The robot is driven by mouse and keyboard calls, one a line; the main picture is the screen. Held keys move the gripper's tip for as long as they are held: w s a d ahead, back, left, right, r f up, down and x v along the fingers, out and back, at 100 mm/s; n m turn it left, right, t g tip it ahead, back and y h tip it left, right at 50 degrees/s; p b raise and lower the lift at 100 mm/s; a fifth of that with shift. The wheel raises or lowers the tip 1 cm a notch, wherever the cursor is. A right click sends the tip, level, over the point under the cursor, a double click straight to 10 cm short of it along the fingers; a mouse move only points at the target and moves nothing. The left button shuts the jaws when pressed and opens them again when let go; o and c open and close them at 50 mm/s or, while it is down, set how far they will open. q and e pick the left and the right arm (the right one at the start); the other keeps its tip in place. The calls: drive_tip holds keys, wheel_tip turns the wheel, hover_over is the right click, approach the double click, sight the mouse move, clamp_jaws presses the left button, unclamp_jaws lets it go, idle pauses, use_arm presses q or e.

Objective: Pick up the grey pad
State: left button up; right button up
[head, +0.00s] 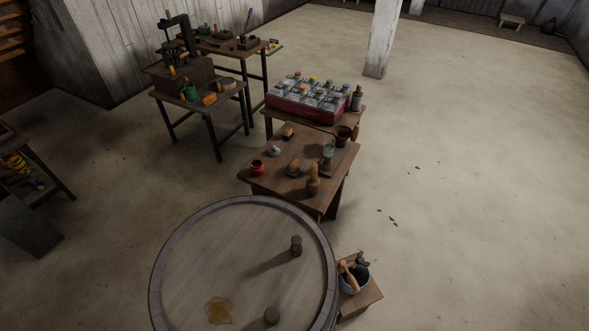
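I cannot clearly make out a grey pad in the head view. A small pale grey item (275,151) lies on the middle wooden table (262,178), too small to identify. The same table bears a red pot (257,167), brown blocks, a wooden bottle-shaped piece (313,182) and a dark cup (343,135). Neither of my grippers is in view.
A red crate (290,112) of jars stands behind the middle table. Open floor lies right.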

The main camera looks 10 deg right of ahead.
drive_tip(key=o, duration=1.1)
